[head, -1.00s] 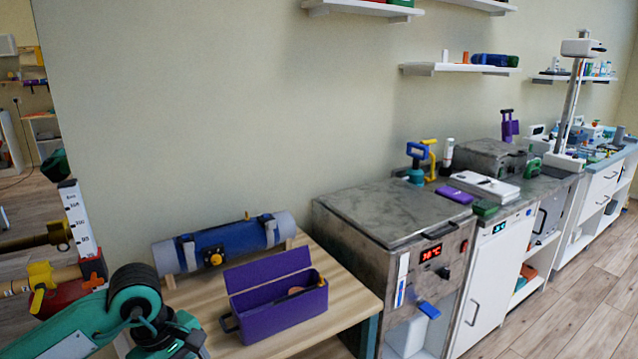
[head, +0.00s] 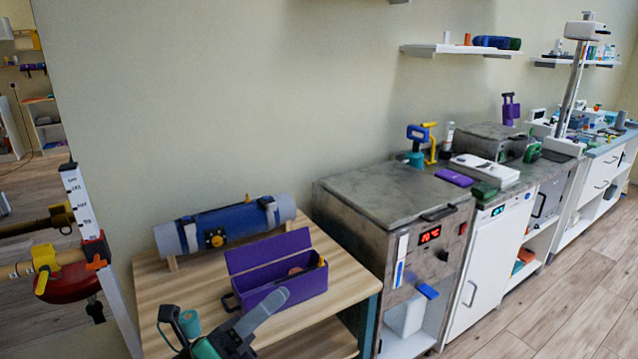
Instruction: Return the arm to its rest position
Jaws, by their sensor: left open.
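My left gripper (head: 224,308) is at the bottom of the head view, with dark grey and teal parts. Its fingers are spread apart and I see nothing between them. It shows in front of the wooden table (head: 345,283), just below and left of the purple open box (head: 285,288) in the picture. One finger overlaps the box's front edge in view; I cannot tell whether they touch. My right gripper is out of view.
A grey-blue roll (head: 225,230) lies at the back of the table. A metal cabinet (head: 390,200) with a red display stands to the right. A measuring post and a yellow-handled fixture (head: 45,257) are at the left. The floor at right is clear.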

